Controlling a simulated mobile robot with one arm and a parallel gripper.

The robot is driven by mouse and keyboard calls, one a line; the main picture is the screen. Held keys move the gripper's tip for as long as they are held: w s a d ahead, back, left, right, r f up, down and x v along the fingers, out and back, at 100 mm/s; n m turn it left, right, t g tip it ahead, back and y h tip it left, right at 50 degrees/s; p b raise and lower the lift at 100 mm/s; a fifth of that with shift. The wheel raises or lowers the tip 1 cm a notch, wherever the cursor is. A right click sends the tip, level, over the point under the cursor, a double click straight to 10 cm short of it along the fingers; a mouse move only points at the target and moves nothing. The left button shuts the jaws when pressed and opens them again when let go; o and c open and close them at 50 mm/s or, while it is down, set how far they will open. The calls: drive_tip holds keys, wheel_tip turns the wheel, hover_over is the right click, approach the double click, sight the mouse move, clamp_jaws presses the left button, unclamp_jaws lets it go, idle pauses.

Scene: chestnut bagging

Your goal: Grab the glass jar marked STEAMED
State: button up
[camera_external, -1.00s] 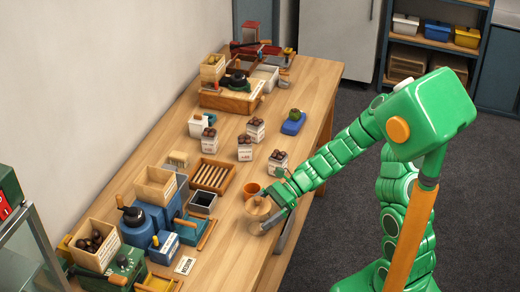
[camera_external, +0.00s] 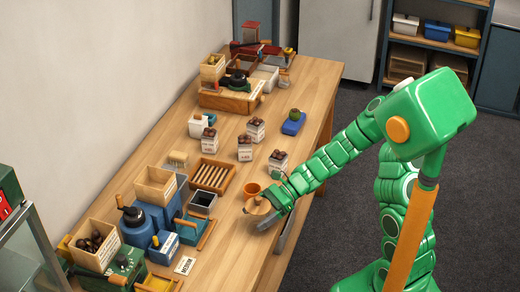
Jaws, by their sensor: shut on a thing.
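A jar (camera_external: 260,222) with a pale, see-through-looking body and a round wooden lid with a knob stands near the front right edge of the wooden table. Any marking on it is too small to read. My gripper (camera_external: 271,200) is at the jar's right side, at about lid height, and is shut on the jar. The fingers partly cover the jar's right side, so their exact contact is hard to see. The jar looks upright, and I cannot tell whether it is lifted off the table.
A slatted wooden tray (camera_external: 213,176) lies to the left. Several chestnut bags (camera_external: 277,164) stand farther back. Blue machines (camera_external: 150,215) line the left side. Bare tabletop lies in front of the jar.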

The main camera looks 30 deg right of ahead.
sight(258, 198)
drive_tip(key=shift+r, duration=0.1)
drive_tip(key=shift+r, duration=4.9)
